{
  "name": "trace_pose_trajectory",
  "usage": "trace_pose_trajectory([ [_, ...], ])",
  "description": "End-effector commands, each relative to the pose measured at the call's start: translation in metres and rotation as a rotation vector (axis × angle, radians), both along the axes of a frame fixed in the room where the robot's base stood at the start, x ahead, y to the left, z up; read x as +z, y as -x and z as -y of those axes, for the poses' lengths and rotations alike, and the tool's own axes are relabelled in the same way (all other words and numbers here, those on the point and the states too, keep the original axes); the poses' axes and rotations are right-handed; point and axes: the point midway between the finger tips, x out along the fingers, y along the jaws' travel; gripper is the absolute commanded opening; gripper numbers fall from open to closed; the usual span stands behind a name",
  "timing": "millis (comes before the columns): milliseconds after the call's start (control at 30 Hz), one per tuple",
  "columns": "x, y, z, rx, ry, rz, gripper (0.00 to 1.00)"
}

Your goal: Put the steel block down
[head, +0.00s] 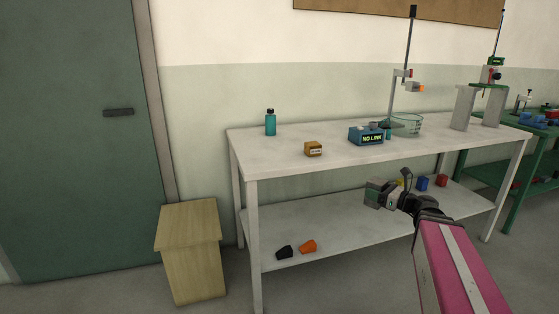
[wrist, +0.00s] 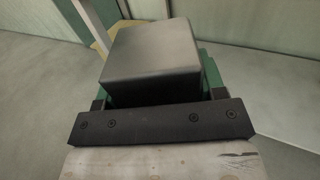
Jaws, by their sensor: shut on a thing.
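The steel block is a dark grey, smooth-faced block (wrist: 152,48) in the middle of the wrist view. My gripper (head: 378,195) is shut on it, with green finger parts showing at both sides of the block. In the head view my gripper is in front of the white table, lower than its top, and the block is hard to tell from the gripper there. The block's underside is hidden.
A wooden box (head: 190,255) stands left.

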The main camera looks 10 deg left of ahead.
Motion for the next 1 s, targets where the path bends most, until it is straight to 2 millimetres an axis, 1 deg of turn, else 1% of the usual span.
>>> trace_pose_trajectory([
  [33,0.010,-0.007,-0.014,0.017,-0.001,0.004,0.00],
  [200,0.034,-0.019,-0.055,0.060,0.003,0.001,0.00],
  [367,0.059,-0.027,-0.096,0.100,0.005,0.001,0.00],
  [500,0.082,-0.031,-0.132,0.135,0.006,0.000,0.00],
  [767,0.127,-0.032,-0.202,0.197,0.003,0.003,0.00],
  [800,0.134,-0.032,-0.213,0.207,0.001,0.002,0.00],
  [1000,0.171,-0.025,-0.265,0.251,-0.004,0.005,0.00],
])
